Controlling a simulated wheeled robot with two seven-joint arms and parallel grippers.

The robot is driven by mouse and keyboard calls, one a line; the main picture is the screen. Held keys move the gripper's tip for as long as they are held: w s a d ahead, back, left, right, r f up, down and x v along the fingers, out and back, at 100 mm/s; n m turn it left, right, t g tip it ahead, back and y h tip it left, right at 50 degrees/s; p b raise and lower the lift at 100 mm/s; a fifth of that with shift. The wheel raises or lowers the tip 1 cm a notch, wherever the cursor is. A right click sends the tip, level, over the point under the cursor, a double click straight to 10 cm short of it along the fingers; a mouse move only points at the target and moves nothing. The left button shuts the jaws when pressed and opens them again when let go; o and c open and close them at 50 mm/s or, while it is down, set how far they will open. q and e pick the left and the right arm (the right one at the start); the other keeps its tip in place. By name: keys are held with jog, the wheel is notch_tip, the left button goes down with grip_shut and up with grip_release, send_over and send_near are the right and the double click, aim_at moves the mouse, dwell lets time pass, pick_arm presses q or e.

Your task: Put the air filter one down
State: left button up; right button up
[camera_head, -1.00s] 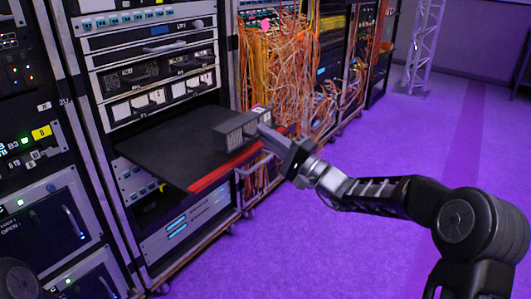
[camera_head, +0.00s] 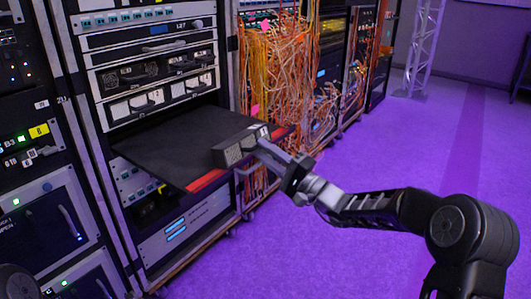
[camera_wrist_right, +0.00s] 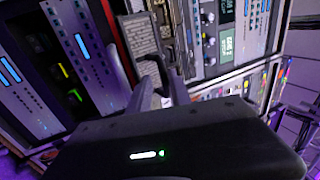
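The air filter (camera_head: 233,152) is a small grey box with a mesh face. It is at the front right of a black pull-out shelf (camera_head: 165,145) with a red front edge, low over it; I cannot tell whether it touches. My right gripper (camera_head: 262,143) is shut on the filter's right end, reaching in from the right. In the right wrist view the filter's mesh face (camera_wrist_right: 138,36) shows beyond the fingers (camera_wrist_right: 160,85). The fingertips are partly hidden. My left gripper is not in view.
The shelf sticks out of an equipment rack, with rack units (camera_head: 160,97) above and a grey unit (camera_head: 185,225) below. Tangled orange cables (camera_head: 275,75) hang in the rack to the right. The shelf's left and middle are bare. The purple floor (camera_head: 400,150) is open.

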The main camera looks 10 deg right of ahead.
jog(key=shift+o, duration=0.5)
jog(key=p+v, duration=0.2)
jog(key=v, duration=1)
jog(key=shift+r, duration=0.15)
